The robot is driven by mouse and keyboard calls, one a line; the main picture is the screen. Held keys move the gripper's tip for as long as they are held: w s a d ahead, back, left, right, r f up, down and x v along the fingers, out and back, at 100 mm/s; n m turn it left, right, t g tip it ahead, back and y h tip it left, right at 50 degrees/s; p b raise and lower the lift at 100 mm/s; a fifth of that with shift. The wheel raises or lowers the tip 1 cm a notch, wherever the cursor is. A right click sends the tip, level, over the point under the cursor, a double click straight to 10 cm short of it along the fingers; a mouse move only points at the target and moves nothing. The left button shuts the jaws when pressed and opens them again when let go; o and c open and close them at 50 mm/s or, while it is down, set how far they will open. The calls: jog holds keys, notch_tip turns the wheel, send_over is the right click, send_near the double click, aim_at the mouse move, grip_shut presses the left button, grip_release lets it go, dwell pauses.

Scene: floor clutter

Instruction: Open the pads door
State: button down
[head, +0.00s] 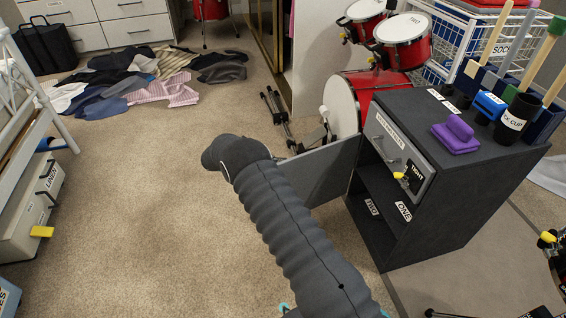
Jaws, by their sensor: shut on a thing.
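A dark grey cabinet (452,200) stands at the right. A plain grey door panel (325,172) stands out from its left side, swung open, with the lower compartment exposed. I read no "pads" label on this panel, so I cannot confirm that it is the pads door. My sleeved arm rises from the bottom centre to a dark rounded joint left of the panel and covers the panel's left end. My gripper is not visible; the arm hides whatever lies behind it. I cannot see any contact with the door.
A drawer front (398,150) with a handle and a "TIGHT" tag sits above the open compartment. Red drums (403,40) and a stand (283,118) are behind the panel. Clothes (140,80) lie at the back left. A white rack (30,90) stands left. The carpet between is clear.

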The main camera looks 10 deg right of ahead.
jog(key=shift+w+d, duration=0.1)
jog(key=shift+d, duration=0.1)
jog(key=c, duration=1.2)
grip_release()
jog(key=shift+a, duration=0.35)
jog(key=shift+r+p, duration=0.15)
jog(key=shift+p, duration=0.3)
